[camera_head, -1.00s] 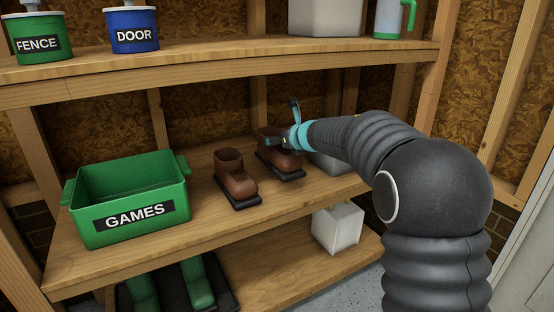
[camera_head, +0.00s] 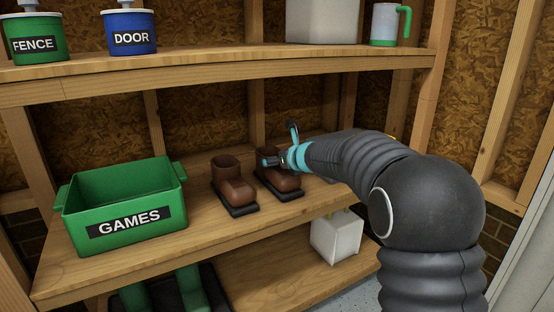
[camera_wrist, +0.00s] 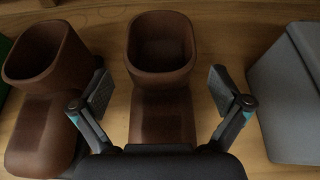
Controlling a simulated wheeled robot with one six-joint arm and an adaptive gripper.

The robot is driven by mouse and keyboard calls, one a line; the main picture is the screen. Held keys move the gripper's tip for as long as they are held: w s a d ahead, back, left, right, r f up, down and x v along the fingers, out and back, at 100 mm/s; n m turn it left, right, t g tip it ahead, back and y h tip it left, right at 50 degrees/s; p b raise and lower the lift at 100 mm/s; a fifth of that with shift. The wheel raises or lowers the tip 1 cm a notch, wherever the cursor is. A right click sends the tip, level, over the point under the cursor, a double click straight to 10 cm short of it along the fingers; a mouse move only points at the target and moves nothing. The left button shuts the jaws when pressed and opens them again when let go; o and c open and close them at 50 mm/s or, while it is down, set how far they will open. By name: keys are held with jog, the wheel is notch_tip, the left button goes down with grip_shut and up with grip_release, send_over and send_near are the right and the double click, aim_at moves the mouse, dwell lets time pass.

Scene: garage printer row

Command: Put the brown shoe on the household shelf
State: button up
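Two brown shoes with dark soles stand upright side by side on the middle shelf board (camera_head: 190,225). The left shoe (camera_head: 233,187) is beside the green bin; the right shoe (camera_head: 284,183) is close to my gripper. My gripper (camera_head: 275,160) is at the top of the right shoe, reaching in from the right. In the wrist view, my gripper (camera_wrist: 160,95) is open, with one finger on each side of the right shoe (camera_wrist: 160,55) and gaps between the fingers and its walls. The left shoe (camera_wrist: 45,55) is outside the left finger.
A green GAMES bin (camera_head: 125,222) stands left of the shoes. A grey box (camera_wrist: 295,95) is right of my gripper. FENCE (camera_head: 38,43) and DOOR (camera_head: 130,40) cans are on the upper board. A white container (camera_head: 337,238) and green boots (camera_head: 190,285) are below.

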jog(key=shift+r, duration=0.1)
jog(key=shift+s+r, duration=0.1)
jog(key=shift+s, duration=0.05)
jog(key=s+d+r+m+t+h, duration=0.2)
jog(key=s+d+r+m, duration=0.35)
jog(key=s+d, duration=0.2)
jog(key=s+d+r+m+t+h, duration=0.1)
jog(key=s+d+r+m+h, duration=0.2)
jog(key=s+d+r+m, duration=0.35)
jog(key=s+d+f+m+g+h, duration=0.1)
jog(key=s+d+f+m+h, duration=0.1)
jog(key=s+d+m, duration=0.4)
jog(key=s+d+f+m+g+h, duration=0.1)
jog(key=s+d+f+m+h, duration=0.2)
jog(key=s+d+m, duration=0.4)
jog(key=s+a+f+m+g+y, duration=0.1)
jog(key=s+f+m+g, duration=0.1)
jog(key=s+f+m, duration=0.2)
jog(key=s+a+f+m+g, duration=0.2)
jog(key=s+f+m, duration=0.2)
jog(key=s+m, duration=0.4)
jog(key=s+a+f+m+g+y, duration=0.1)
jog(key=s+f+m, duration=0.3)
jog(key=s, duration=0.6)
jog(key=shift+a+f+m+g+y+p, duration=0.15)
jog(key=shift+f+m+g+y+p, duration=0.2)
jog(key=shift+m+g, duration=0.5)
